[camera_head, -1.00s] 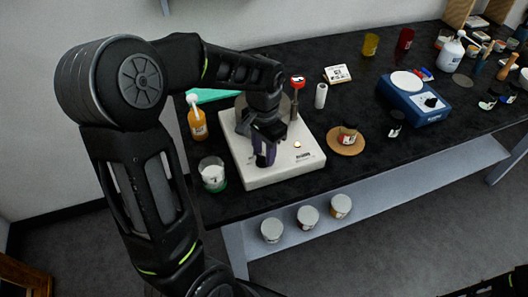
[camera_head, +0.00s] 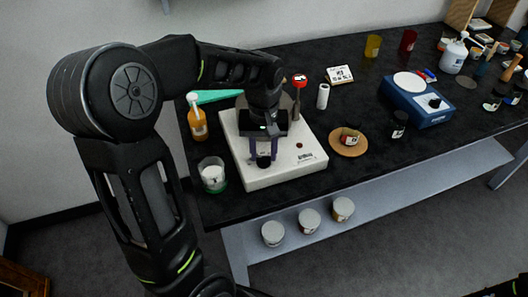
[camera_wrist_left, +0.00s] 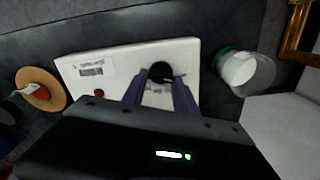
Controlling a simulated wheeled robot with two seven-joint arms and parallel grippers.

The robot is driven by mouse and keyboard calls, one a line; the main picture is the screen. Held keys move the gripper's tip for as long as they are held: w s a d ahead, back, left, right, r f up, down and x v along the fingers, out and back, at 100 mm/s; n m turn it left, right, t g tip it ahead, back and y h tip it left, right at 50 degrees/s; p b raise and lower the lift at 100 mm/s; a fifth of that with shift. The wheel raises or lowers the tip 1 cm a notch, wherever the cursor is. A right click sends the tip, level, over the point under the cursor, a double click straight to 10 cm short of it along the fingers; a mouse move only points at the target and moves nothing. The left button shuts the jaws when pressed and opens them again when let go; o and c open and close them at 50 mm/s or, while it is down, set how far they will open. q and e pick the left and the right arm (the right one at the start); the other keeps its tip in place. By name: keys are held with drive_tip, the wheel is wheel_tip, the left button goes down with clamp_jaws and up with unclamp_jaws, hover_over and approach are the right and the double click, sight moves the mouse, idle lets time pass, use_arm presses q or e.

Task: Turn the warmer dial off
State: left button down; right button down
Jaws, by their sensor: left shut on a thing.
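The white warmer (camera_head: 305,165) is a flat box on the black bench, with a black dial (camera_head: 263,161) on its front part. A small dark red lamp (camera_head: 299,146) sits to the right of the dial and looks unlit. My left gripper (camera_head: 264,152) points down over the warmer, its two purple fingers shut on the dial from either side. The left wrist view shows the dial (camera_wrist_left: 160,71) at the fingertips and the warmer's white top (camera_wrist_left: 120,60). The back of the warmer is partly hidden by my arm. My right gripper is not seen.
A glass jar with green (camera_head: 212,175) and an orange bottle (camera_head: 197,120) stand left of the warmer. A red-topped thing (camera_head: 299,82) rises behind it. Right are a cork mat (camera_head: 349,148) with a small jar and a blue device (camera_head: 415,103). Lidded jars sit on the shelf below.

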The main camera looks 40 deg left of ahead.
use_arm(q)
drive_tip(key=shift+n, duration=0.5)
drive_tip(key=c, duration=1)
unclamp_jaws()
drive_tip(key=shift+o, duration=0.2)
wheel_tip(320, 180, up, 8)
drive_tip(key=shift+f+b, duration=0.1)
drive_tip(key=shift+b, duration=0.3)
